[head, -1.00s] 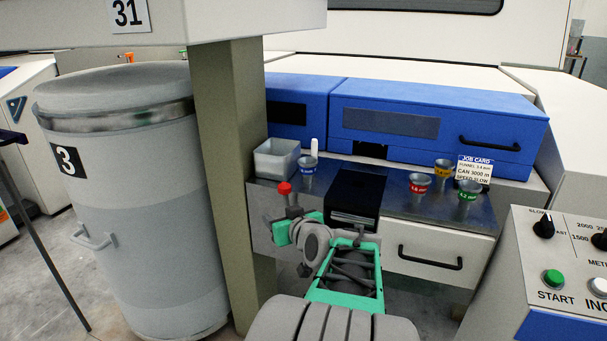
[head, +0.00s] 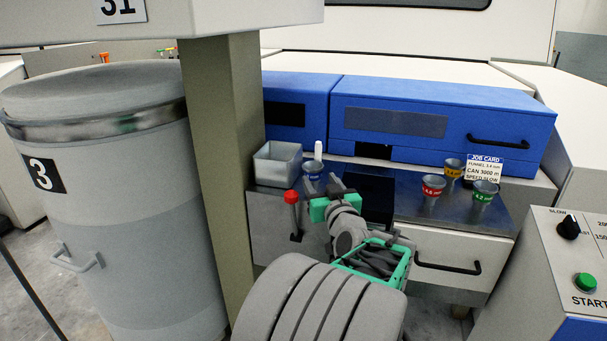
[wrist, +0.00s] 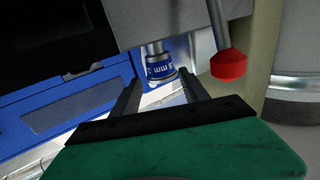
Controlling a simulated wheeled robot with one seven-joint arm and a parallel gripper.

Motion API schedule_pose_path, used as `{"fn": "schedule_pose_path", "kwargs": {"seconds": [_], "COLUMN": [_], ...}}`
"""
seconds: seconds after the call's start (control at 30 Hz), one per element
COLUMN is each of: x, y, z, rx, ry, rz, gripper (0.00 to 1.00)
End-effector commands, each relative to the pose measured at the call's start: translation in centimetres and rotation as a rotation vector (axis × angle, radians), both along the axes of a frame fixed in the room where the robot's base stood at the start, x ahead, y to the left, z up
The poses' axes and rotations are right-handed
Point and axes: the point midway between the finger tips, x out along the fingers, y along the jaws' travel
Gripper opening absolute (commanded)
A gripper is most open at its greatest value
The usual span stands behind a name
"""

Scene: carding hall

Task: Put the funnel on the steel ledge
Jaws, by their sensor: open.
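The funnel with the blue band (head: 313,170) stands on the steel ledge (head: 408,207), beside a grey box. In the wrist view this funnel (wrist: 160,65) shows part of a label ending in "8 mm". My gripper (head: 335,184) is open and empty, in front of and slightly right of the funnel in the head view. In the wrist view the fingers (wrist: 158,84) point towards the funnel, which appears just beyond their tips. Funnels with red (head: 433,188), yellow (head: 453,169) and green (head: 484,194) bands stand at the right of the ledge. The job card (head: 484,167) reads a funnel size, seemingly 3.8 mm.
A red-knobbed lever (head: 291,198) rises left of my gripper; its knob is close in the wrist view (wrist: 229,64). The grey box (head: 277,165) and a beige post (head: 222,200) are to the left.

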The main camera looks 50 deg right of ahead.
Motion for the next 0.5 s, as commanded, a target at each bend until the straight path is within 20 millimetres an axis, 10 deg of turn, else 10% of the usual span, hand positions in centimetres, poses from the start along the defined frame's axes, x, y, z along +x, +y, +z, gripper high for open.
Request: {"fn": "schedule_pose_path", "kwargs": {"seconds": [0.5], "x": [5.9], "y": [-4.2], "z": [-0.1], "rx": [0.000], "ry": [0.000], "rz": [0.002], "gripper": [0.53]}}
